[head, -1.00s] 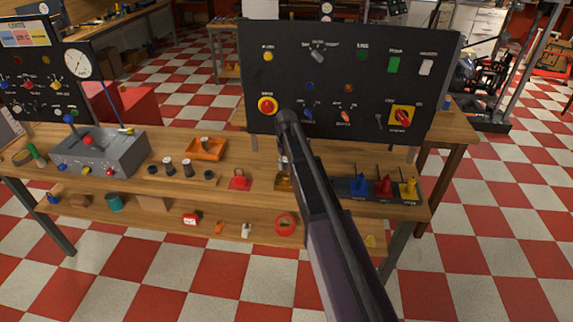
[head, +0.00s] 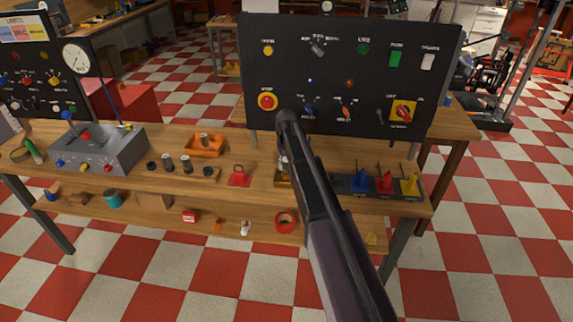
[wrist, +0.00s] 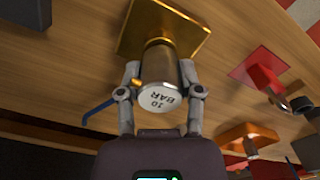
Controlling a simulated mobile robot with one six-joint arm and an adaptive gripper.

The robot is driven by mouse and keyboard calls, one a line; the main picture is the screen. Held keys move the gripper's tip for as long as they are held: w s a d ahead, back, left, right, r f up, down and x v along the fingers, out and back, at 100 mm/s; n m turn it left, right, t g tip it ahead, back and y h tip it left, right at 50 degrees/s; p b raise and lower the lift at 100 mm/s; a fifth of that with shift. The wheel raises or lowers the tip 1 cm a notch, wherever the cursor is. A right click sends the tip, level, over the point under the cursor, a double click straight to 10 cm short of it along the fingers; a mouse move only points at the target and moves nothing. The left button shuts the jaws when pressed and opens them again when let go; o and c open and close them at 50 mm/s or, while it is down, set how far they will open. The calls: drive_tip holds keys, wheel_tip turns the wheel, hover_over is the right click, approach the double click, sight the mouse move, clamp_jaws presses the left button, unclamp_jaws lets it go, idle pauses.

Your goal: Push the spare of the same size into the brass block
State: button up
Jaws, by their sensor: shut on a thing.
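My gripper (wrist: 160,75) is shut on a cylindrical metal spare with a white end face marked "10 BAR" (wrist: 158,98). The fingers hold it from both sides. The brass block (wrist: 150,22), a gold square piece, lies directly beyond the spare in the wrist view. The spare's far end meets the block's face there; how deep it sits is hidden by its own body. In the head view my gripper (head: 284,155) is over the block (head: 283,179), and my arm covers part of both.
A rack (head: 185,172) with several dark-and-white plugs and an orange tray (head: 204,147) holding a part stand left. A red padlock-like piece (head: 239,178) lies near the block. Blue, red and yellow pieces (head: 385,183) stand right. A black control panel (head: 350,50) rises behind.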

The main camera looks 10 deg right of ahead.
sight(286, 160)
drive_tip(key=shift+f+b, duration=0.35)
drive_tip(key=shift+f, duration=0.1)
drive_tip(key=o, duration=1.2)
drive_tip(key=shift+r, duration=0.15)
wheel_tip(286, 160, up, 8)
drive_tip(key=p, duration=0.8)
drive_tip(key=shift+r, duration=0.1)
drive_tip(key=s+m, duration=0.2)
drive_tip(key=s, duration=2.7)
drive_tip(key=shift+d, duration=0.25)
